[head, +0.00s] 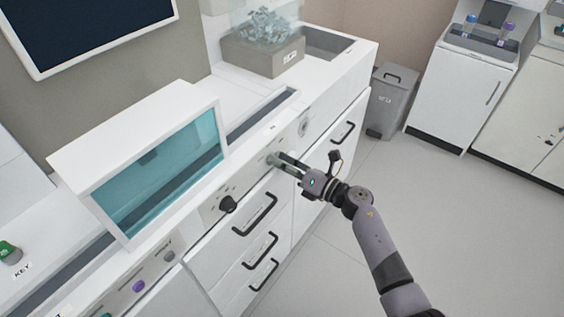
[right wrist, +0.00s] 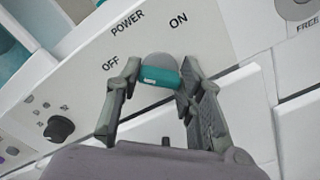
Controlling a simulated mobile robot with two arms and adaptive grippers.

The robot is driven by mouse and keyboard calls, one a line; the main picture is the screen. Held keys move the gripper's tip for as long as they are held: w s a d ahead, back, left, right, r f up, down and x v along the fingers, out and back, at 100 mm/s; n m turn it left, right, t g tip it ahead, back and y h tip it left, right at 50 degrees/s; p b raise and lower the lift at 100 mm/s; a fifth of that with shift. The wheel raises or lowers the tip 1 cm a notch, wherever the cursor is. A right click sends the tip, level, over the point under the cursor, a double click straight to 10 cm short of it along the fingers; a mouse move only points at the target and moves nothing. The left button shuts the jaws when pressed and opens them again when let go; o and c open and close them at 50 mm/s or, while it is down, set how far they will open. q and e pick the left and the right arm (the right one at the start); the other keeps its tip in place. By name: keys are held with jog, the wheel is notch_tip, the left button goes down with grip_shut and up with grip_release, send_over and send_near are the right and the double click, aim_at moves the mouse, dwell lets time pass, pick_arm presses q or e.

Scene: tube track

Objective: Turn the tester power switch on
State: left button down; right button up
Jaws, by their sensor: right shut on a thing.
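The tester power switch is a teal handle (right wrist: 160,77) on a round grey disc (right wrist: 160,60), set in the white front panel. The word POWER is printed above it, with OFF on its left and ON at its upper right. My right gripper (right wrist: 157,86) has one finger at each end of the teal handle and is shut on it. I cannot tell which label the handle points at. In the head view my right gripper (head: 277,160) reaches the panel from the right and hides most of the switch. My left gripper is not in view.
A black knob (head: 228,204) sits on the panel left of the switch. Drawers with black handles (head: 262,250) lie below. A teal-windowed white box (head: 150,165) stands on the counter. A grey bin (head: 391,100) stands beyond the counter's end. The floor (head: 460,220) at right is clear.

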jog(key=c, duration=0.3)
jog(key=shift+m, duration=0.4)
jog(key=shift+f+m+p, duration=0.15)
jog(key=shift+m+p, duration=1.4)
jog(key=shift+m, duration=2.7)
jog(key=shift+f+m+p, duration=0.1)
jog(key=shift+m+p, duration=1.4)
jog(key=shift+m, duration=2.75)
jog(key=o, duration=0.9)
jog(key=shift+c, duration=0.2)
